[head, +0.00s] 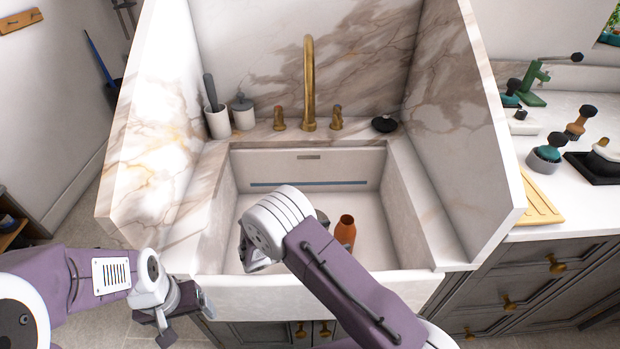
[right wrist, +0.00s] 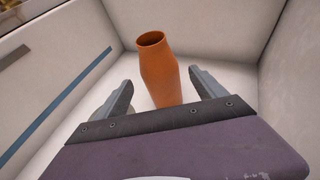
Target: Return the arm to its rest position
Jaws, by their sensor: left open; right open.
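My right arm reaches over the front of the white sink (head: 285,296) in the head view. Its wrist bends down into the basin and hides most of the right gripper. In the right wrist view my right gripper (right wrist: 160,90) is open, with its two fingers apart. An orange bottle-shaped vessel (right wrist: 163,75) with an open top stands beyond and between the fingers, and I see no finger touching it. The vessel (head: 345,232) also shows in the basin in the head view. My left gripper (head: 185,316) is open and empty, in front of the sink at the lower left.
Tall marble panels (head: 158,120) wall the sink on both sides. The right counter holds a wooden board (head: 540,205) and several tools.

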